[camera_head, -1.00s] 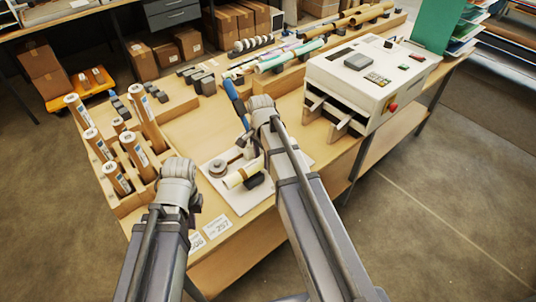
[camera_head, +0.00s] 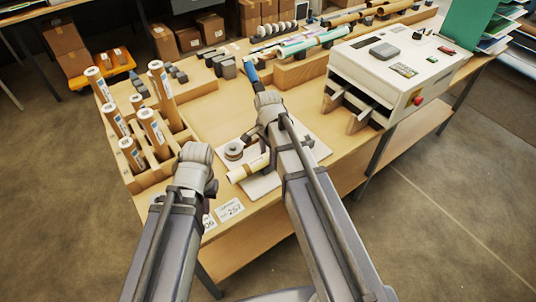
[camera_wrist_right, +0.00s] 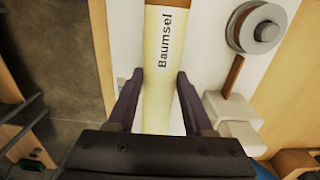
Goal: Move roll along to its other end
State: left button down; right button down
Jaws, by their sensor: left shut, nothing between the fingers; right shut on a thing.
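A cream roll (camera_head: 246,169) with a "Baumsel" label (camera_wrist_right: 165,40) lies on a white board (camera_head: 262,186) at the table's front edge. My right gripper (camera_wrist_right: 157,82) is shut on the roll, one dark finger along each side. In the head view my right arm hides part of the roll and most of that gripper. My left gripper (camera_head: 211,188) is shut and empty, mostly hidden by its wrist, left of the board. The laminator (camera_head: 405,70) stands to the right on the table.
A round grey spool (camera_head: 234,150) sits on the board close to the roll. Upright rolls (camera_head: 153,130) stand in a wooden rack (camera_head: 150,178) at left. Number cards (camera_head: 230,210) lie at the front edge. Grey blocks and more rolls (camera_head: 310,42) lie behind.

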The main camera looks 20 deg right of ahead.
dwell(0.7)
jog(key=shift+c, duration=1.1)
grip_release()
notch_tip(320, 180, up, 8)
jog(key=p, duration=0.7)
jog(key=shift+f+p, duration=0.1)
jog(key=shift+p, duration=0.3)
pick_arm(q)
notch_tip(320, 180, up, 8)
jog(key=shift+f, duration=0.15)
